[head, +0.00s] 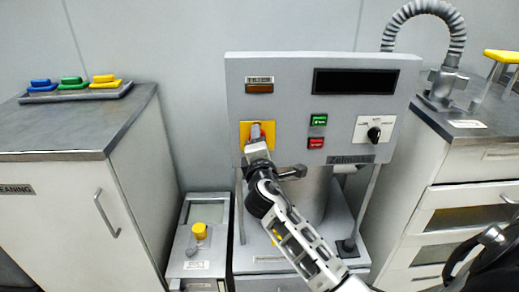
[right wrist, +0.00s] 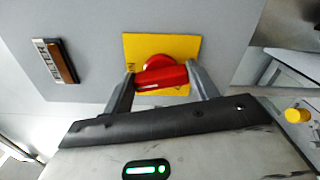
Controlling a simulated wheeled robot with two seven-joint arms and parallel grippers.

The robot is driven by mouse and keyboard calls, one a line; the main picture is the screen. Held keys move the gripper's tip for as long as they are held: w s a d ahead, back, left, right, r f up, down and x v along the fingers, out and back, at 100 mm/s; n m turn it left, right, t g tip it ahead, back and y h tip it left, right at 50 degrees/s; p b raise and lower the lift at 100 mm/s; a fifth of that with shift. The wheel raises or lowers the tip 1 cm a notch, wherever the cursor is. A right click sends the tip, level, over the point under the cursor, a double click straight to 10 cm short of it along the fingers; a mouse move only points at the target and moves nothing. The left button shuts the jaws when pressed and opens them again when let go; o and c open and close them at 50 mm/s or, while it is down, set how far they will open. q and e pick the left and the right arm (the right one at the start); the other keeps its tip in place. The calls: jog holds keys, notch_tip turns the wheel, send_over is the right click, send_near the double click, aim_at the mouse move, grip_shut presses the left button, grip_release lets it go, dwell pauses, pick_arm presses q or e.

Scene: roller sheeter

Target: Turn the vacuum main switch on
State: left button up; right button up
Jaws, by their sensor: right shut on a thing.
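The red rotary switch (head: 256,131) sits on a yellow plate (head: 244,136) at the left of the machine's grey front panel. In the right wrist view the red handle (right wrist: 162,78) lies between my two fingers, in front of the yellow plate (right wrist: 132,46). My right gripper (head: 257,148) is shut on this handle, and its hand hides part of the switch in the head view. The switch's position marks are too small to read. An amber-brown lamp (head: 259,88) above the switch looks dark. My left gripper is not in view.
The panel also has a green button (head: 318,120), a red button (head: 316,143), a black knob (head: 374,134) and a dark display (head: 368,81). A handle (head: 292,172) sticks out below the panel. Cabinets stand left (head: 130,185) and right (head: 470,165).

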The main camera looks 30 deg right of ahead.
pick_arm(q)
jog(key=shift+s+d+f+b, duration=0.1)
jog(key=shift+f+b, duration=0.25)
jog(key=shift+b, duration=0.25)
pick_arm(e)
jog(key=shift+f+m, duration=0.2)
jog(key=shift+m, duration=1.2)
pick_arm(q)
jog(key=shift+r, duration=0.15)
pick_arm(e)
jog(key=shift+m, duration=0.3)
jog(key=o, duration=1)
jog(key=shift+r, duration=0.1)
pick_arm(q)
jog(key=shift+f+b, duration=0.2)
jog(key=shift+b, duration=0.25)
pick_arm(e)
jog(key=v, duration=1.2)
jog(key=shift+s, duration=0.1)
